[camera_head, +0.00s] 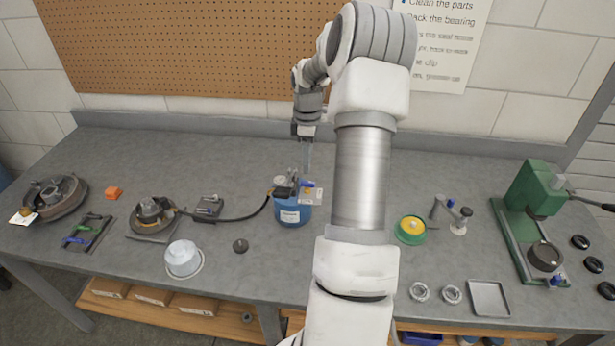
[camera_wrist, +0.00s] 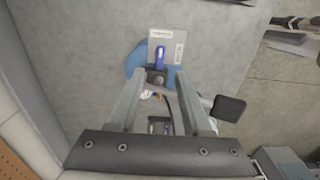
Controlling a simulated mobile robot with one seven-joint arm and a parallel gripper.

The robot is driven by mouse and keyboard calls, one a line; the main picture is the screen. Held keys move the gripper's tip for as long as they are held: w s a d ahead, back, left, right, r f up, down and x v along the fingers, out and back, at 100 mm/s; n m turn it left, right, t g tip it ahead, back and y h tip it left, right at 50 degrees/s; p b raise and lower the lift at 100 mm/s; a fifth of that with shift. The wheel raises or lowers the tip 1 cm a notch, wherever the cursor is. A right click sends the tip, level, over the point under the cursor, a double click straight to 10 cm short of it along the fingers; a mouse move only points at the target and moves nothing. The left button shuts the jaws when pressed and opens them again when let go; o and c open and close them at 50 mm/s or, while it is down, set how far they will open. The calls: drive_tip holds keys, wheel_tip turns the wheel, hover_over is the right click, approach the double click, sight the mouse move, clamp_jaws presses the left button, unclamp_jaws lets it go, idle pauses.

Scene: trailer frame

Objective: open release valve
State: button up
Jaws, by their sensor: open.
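A blue tank (camera_head: 291,214) stands on the bench near the middle, with a black hose running from it to the left. A fitting with a small blue lever (camera_head: 308,184) and a pale labelled plate (camera_head: 312,195) sits on its top. In the wrist view the blue lever (camera_wrist: 160,57) lies over the grey plate (camera_wrist: 168,43), with part of the blue tank (camera_wrist: 135,60) showing beside it. My gripper (camera_head: 305,168) points down above the tank top. In the wrist view its fingers (camera_wrist: 158,78) are apart, on either side of the fitting, with the lever just beyond the tips. Contact cannot be told.
A hub on a plate (camera_head: 150,212) and a white cup (camera_head: 183,259) stand to the left. A green press (camera_head: 533,190) stands at the right. My arm hides some bench.

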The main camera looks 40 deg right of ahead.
sight(307, 182)
wheel_tip(307, 182, down, 7)
drive_tip(key=shift+r, duration=0.1)
idle(0.3)
clamp_jaws()
